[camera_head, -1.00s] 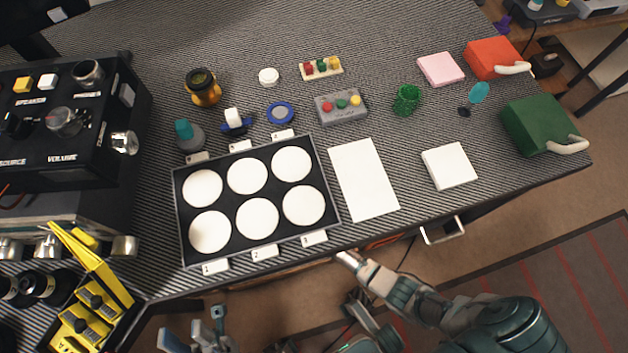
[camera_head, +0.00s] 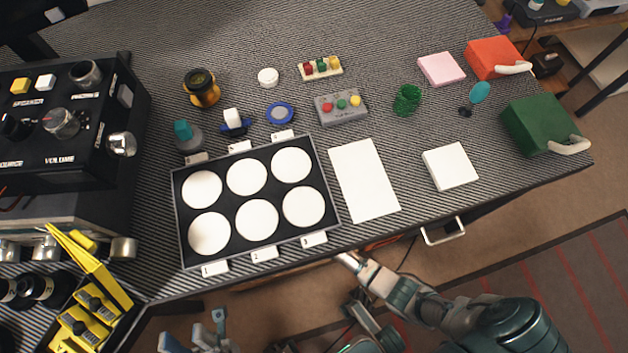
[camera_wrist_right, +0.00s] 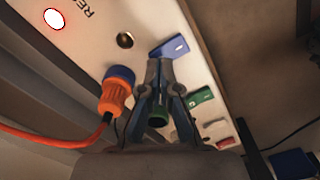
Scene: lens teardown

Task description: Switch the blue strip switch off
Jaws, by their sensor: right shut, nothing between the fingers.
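The blue strip switch (camera_wrist_right: 170,48) is a blue rocker with a small white mark on a pale strip (camera_wrist_right: 207,75) in the right wrist view. It looks tilted; I cannot tell its on or off state. My right gripper (camera_wrist_right: 160,66) is shut and empty, its tips just below the blue switch, touching or very close. In the head view the right arm reaches under the table's front edge, which hides its gripper and the strip. My left gripper (camera_head: 195,330) shows at the bottom left of the head view, with its fingers apart, below the table edge.
On the strip are a green switch (camera_wrist_right: 201,96), a white one (camera_wrist_right: 215,127), a red one (camera_wrist_right: 226,143) and a plug (camera_wrist_right: 115,92) with an orange cable left of the gripper. The table holds a tray (camera_head: 178,215) and a yellow organizer (camera_head: 90,310) near its front edge.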

